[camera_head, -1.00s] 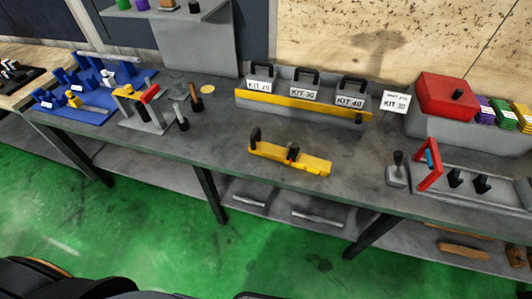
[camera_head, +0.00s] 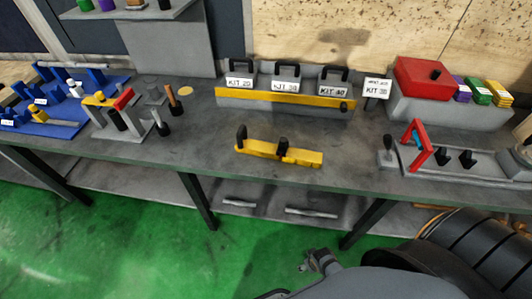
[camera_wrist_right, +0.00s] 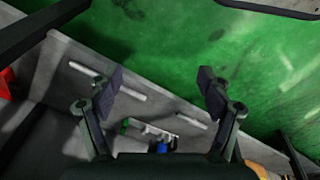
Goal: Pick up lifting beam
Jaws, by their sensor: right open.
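The yellow lifting beam (camera_head: 278,152) with two black upright grips lies on the grey workbench near its front edge, in the middle of the head view. My right gripper (camera_head: 318,262) shows low in the head view, in front of the bench, below and apart from the beam. In the right wrist view my right gripper (camera_wrist_right: 160,85) has its two fingers spread wide with nothing between them. The beam is not visible in the right wrist view. My left gripper is not in view.
Behind the beam stands a grey and yellow rack (camera_head: 285,102) with several kit labels. A red box (camera_head: 423,78) and a grey fixture with a red handle (camera_head: 416,146) stand right. A blue tray (camera_head: 45,115) is left. A lower shelf (camera_head: 265,200) runs under the bench.

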